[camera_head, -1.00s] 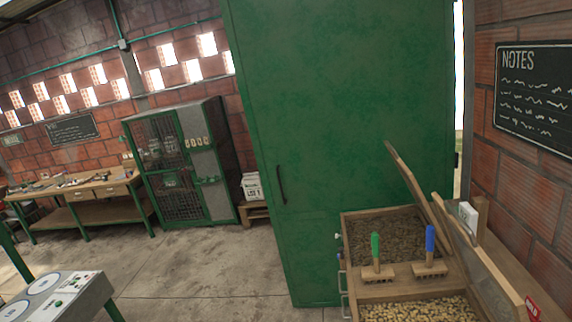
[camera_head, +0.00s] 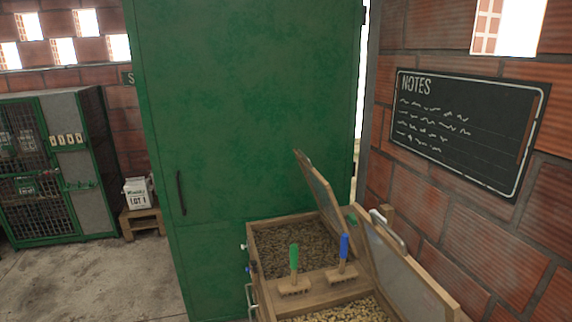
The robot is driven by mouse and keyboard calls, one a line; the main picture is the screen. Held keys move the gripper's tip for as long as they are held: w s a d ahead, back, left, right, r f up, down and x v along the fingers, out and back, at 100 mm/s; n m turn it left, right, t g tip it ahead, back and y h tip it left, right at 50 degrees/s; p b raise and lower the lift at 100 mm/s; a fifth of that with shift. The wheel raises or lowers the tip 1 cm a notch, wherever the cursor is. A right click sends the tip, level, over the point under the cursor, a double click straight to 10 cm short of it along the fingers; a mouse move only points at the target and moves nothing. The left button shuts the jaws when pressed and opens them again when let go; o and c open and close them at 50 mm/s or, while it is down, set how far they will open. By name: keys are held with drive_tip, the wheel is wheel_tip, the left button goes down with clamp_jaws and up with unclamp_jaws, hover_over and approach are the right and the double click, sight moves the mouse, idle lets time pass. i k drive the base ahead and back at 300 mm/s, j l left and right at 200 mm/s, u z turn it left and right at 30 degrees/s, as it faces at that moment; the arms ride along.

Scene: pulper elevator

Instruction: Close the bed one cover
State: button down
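Two wooden beds stand side by side at the lower right. The far bed (camera_head: 252,243) holds dark brown material, and its framed cover (camera_head: 319,193) stands raised, tilted up at its right side. The near bed holds pale beans (camera_head: 345,312), and its framed cover (camera_head: 408,275) with a clear panel is also raised on the right. No number shows on either bed, so I cannot tell which is bed one. A green-handled rake (camera_head: 294,262) and a blue-handled rake (camera_head: 344,254) rest on the wooden strip between the beds. My gripper is not in view.
A tall green cabinet (camera_head: 240,120) stands behind the beds. A brick wall with a NOTES board (camera_head: 465,125) rises at the right. A mesh locker (camera_head: 55,165) and a box on a pallet (camera_head: 138,191) are left. Concrete floor (camera_head: 110,280) is clear at lower left.

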sight(316, 182)
drive_tip(key=i+j+u, duration=0.35)
drive_tip(key=i+j, duration=0.35)
drive_tip(key=j, duration=0.15)
drive_tip(key=i+j+u, duration=0.3)
drive_tip(key=i+j, duration=0.4)
drive_tip(key=i+z, duration=0.25)
drive_tip(key=i, duration=0.25)
drive_tip(key=i+z, duration=0.2)
drive_tip(key=i, duration=0.35)
drive_tip(key=i+j+z, duration=0.25)
drive_tip(key=i, duration=0.2)
drive_tip(key=i+j+z, duration=0.25)
drive_tip(key=i, duration=0.25)
drive_tip(key=i+z, duration=0.4)
drive_tip(key=i, duration=0.15)
drive_tip(key=i+z, duration=0.4)
drive_tip(key=i, duration=0.15)
